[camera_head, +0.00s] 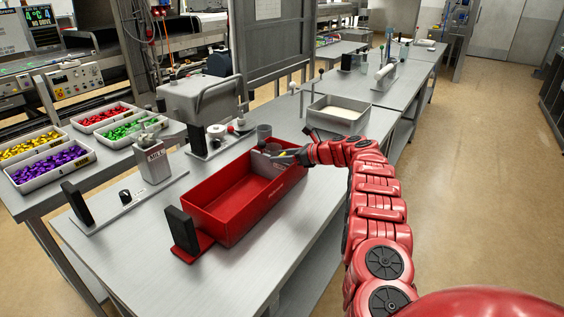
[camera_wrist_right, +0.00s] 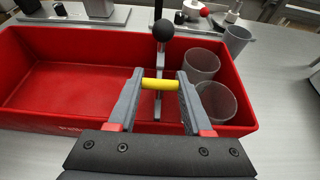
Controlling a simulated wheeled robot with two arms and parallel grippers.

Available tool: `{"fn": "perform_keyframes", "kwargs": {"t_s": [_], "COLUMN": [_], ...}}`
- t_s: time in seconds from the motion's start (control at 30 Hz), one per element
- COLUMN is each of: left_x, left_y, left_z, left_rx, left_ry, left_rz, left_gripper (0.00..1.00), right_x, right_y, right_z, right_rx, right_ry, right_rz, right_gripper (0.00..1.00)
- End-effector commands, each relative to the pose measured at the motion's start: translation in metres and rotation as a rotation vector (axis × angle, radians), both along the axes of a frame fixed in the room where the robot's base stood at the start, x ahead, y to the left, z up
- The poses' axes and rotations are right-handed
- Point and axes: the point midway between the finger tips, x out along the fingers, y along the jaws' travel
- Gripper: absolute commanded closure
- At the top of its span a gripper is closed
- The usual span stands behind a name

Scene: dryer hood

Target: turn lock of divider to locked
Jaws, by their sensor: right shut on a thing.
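The red bin (camera_head: 222,222) stands on the steel table, and my right gripper (camera_head: 285,154) reaches over its far right end. In the right wrist view the bin (camera_wrist_right: 60,118) fills the background. A thin grey divider (camera_wrist_right: 158,108) crosses it, partly hidden by my fingers. A black ball knob (camera_wrist_right: 163,30) stands on the divider's far end. My right gripper (camera_wrist_right: 160,85) is shut on a short yellow bar, which spans between its fingertips over the divider; I take it as the lock's handle. Whether the lock is turned cannot be told. My left gripper is not in view.
Two grey cups (camera_wrist_right: 216,101) stand in the bin's right part, and another cup (camera_wrist_right: 236,40) is outside behind it. A grey box (camera_head: 350,106) lies beyond my right gripper. Trays of coloured pieces (camera_head: 50,170) are at the left. The table's front edge is clear.

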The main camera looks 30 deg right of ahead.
Motion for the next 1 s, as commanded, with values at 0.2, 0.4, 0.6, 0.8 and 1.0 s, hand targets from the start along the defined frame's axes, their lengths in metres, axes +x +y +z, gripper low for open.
{"fn": "perform_keyframes", "kwargs": {"t_s": [0.2,0.4,0.6,0.8,1.0], "left_x": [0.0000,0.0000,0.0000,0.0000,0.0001], "left_y": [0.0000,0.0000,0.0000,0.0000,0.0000], "left_z": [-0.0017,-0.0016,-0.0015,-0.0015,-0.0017], "left_rx": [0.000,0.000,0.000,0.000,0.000], "left_ry": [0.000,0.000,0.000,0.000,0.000], "left_rz": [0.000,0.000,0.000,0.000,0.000], "left_gripper": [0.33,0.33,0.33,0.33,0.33], "right_x": [-0.0003,-0.0003,-0.0003,-0.0002,-0.0037], "right_y": [0.0008,0.0007,0.0005,0.0003,-0.0030], "right_z": [-0.0014,-0.0014,-0.0009,-0.0004,0.0012], "right_rx": [-0.001,-0.001,-0.001,-0.001,-0.002], "right_ry": [0.003,0.003,0.002,0.001,0.003], "right_rz": [0.005,0.005,0.004,0.004,0.001], "right_gripper": [1.00,1.00,0.20,0.20,0.20]}}
